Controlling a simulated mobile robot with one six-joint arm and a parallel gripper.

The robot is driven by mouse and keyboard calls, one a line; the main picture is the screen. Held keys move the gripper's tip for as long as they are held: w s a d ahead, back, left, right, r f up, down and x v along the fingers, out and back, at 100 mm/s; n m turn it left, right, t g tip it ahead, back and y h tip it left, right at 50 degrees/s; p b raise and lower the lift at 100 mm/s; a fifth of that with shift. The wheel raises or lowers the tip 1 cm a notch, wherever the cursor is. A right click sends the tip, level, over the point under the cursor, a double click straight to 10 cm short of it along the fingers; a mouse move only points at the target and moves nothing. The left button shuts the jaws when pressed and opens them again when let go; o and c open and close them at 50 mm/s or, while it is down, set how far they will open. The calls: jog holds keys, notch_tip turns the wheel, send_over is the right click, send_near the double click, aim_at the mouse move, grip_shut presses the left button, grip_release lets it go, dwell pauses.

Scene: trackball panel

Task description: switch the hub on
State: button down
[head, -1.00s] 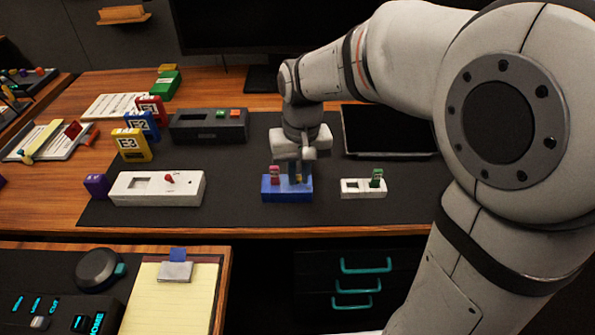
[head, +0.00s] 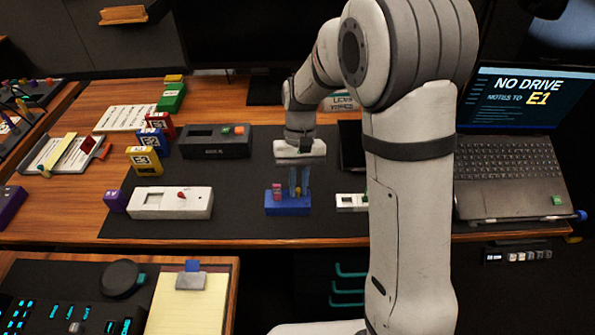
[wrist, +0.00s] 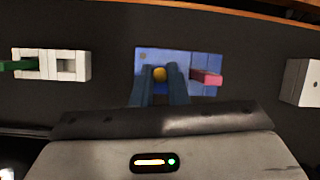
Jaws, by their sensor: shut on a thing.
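A blue box (head: 288,208) sits on the dark mat, with a pink stick (head: 276,189) standing at its left in the head view. The pink stick also shows in the wrist view (wrist: 207,78), at the right of the blue box (wrist: 206,62). My gripper (head: 298,188) points down at the box's right part. In the wrist view my gripper (wrist: 160,76) is shut on a small round yellow piece (wrist: 160,72) on the box, and its fingers hide part of the box. No label tells me which box is the hub.
A white box (head: 150,204) with a red lever stands to the left. A small white box (wrist: 80,65) with a green stick is close by, partly behind my arm in the head view. Blocks marked E1 to E3 stand behind left. A laptop (head: 510,165) reads "NO DRIVE".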

jog(key=g+p, duration=0.1)
jog(key=w+g+p, duration=0.1)
jog(key=p, duration=0.1)
jog(key=shift+r, duration=0.1)
jog(key=shift+w+f+g+p, duration=0.2)
jog(key=shift+f+g+p, duration=0.15)
jog(key=shift+g+p, duration=0.75)
jog(key=c, duration=1.4)
grip_release()
